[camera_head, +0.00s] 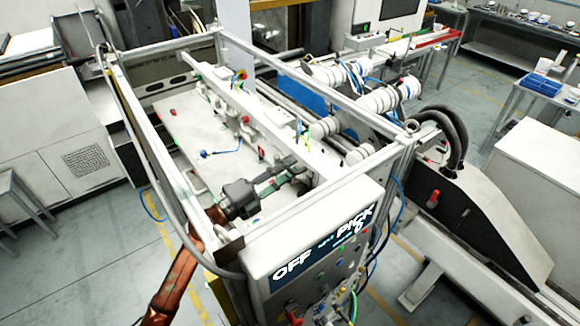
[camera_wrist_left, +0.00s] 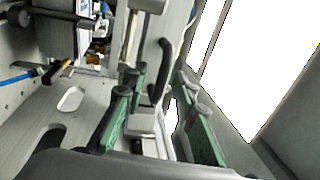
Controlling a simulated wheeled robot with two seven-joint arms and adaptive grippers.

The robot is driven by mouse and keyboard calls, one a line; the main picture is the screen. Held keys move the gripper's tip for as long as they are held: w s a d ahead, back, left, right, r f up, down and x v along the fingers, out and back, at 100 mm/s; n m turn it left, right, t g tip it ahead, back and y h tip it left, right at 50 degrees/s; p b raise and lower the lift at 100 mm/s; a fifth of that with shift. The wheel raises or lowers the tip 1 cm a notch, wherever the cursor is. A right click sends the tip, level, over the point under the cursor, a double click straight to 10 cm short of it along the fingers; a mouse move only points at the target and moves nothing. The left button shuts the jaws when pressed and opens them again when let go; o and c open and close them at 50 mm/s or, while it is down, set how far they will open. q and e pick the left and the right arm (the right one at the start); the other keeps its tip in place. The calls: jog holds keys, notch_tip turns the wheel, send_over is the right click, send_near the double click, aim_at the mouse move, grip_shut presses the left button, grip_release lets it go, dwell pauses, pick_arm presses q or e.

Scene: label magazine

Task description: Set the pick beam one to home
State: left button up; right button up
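The pick beam is probably the long pale beam (camera_head: 222,84) that runs across the machine frame over a pale plate (camera_head: 180,125); I see no label on it. The control box display (camera_head: 325,243) reads "OFF" and "PICK" with what looks like a 0. My left gripper (camera_head: 288,168) reaches over the frame's near side, behind the control box. In the left wrist view its two green fingers (camera_wrist_left: 158,88) stand apart. A black bent handle (camera_wrist_left: 160,72) shows at the gap between the fingertips; I cannot tell whether they touch it. My right gripper is out of view.
Metal frame rails (camera_head: 150,165) surround the plate. White rollers (camera_head: 375,98) stand at the back right. Buttons and cables (camera_head: 340,290) sit below the display. Open floor (camera_head: 80,250) lies at the left.

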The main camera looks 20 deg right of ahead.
pick_arm(q)
jog(key=shift+w+d, duration=0.15)
jog(key=shift+d, duration=0.15)
jog(key=shift+c, duration=0.7)
grip_shut()
